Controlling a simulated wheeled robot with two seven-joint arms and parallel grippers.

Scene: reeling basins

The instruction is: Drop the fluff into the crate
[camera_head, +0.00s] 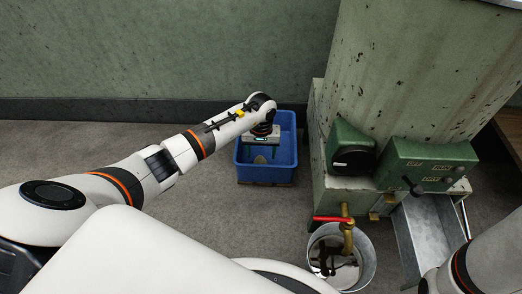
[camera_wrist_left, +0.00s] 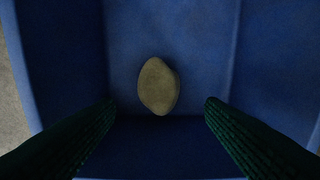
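The fluff is a pale tan, rounded lump (camera_wrist_left: 158,86) inside the blue crate (camera_wrist_left: 270,60), against its blue inside. It shows small in the head view (camera_head: 260,160). The crate (camera_head: 291,140) stands on the floor by the wall. My left gripper (camera_head: 262,153) points down into the crate from above. The fluff is apart from both fingers. I cannot tell whether it touches the crate floor. My right gripper is not in view.
A pale green machine (camera_head: 415,60) with a dark control box (camera_head: 430,163) stands close right of the crate. A metal bucket (camera_head: 365,262) under a brass tap (camera_head: 347,235) and a metal trough (camera_head: 425,235) are in front. Floor left of the crate is clear.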

